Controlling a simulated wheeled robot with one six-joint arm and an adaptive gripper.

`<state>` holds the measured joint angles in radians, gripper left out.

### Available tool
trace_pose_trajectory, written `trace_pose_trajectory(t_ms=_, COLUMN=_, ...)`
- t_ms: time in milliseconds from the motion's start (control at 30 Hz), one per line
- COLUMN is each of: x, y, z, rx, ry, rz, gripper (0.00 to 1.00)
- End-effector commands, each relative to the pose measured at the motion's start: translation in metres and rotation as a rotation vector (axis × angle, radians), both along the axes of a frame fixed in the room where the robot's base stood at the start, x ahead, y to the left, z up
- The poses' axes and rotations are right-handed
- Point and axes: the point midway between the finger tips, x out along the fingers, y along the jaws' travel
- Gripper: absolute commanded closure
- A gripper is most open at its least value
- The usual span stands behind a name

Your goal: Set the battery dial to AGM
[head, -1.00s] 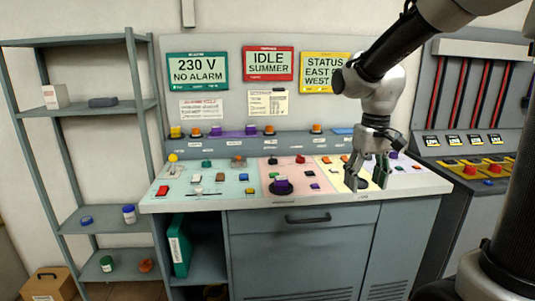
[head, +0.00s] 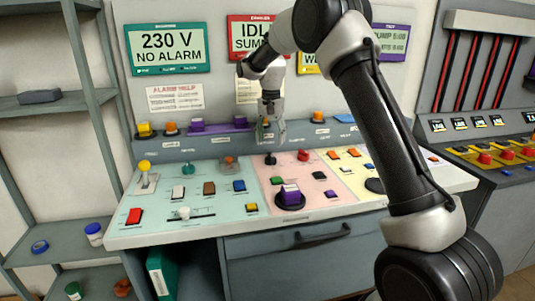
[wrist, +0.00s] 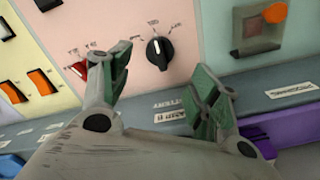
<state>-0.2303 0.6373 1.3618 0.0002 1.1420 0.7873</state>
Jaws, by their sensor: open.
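A black rotary dial (wrist: 159,53) with a white pointer mark sits on the pink panel in the wrist view. Small labels arc around its upper side; they are too small to read surely, and the pointer lies roughly toward the middle one. In the head view the dial (head: 270,159) is at the back of the pink section, just below my gripper (head: 270,138). My gripper (wrist: 165,78) is open and empty in the wrist view, its green-padded fingers apart on either side below the dial, not touching it.
A red knob (head: 302,155) stands right of the dial. An orange control (head: 229,161) is to its left on the teal panel. A purple knob (head: 290,195) on a black base is nearer the front. Labels and purple parts (head: 197,127) line the rear ledge.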

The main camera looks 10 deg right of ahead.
Motion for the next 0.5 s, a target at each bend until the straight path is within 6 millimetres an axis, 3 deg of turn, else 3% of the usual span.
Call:
trace_pose_trajectory(t_ms=167, x=-0.001, y=0.000, z=-0.009, rx=-0.001, ry=0.002, rz=-0.036, gripper=0.38)
trace_pose_trajectory(t_ms=500, x=-0.001, y=0.000, z=-0.064, rx=-0.001, ry=0.003, rz=-0.033, gripper=0.38)
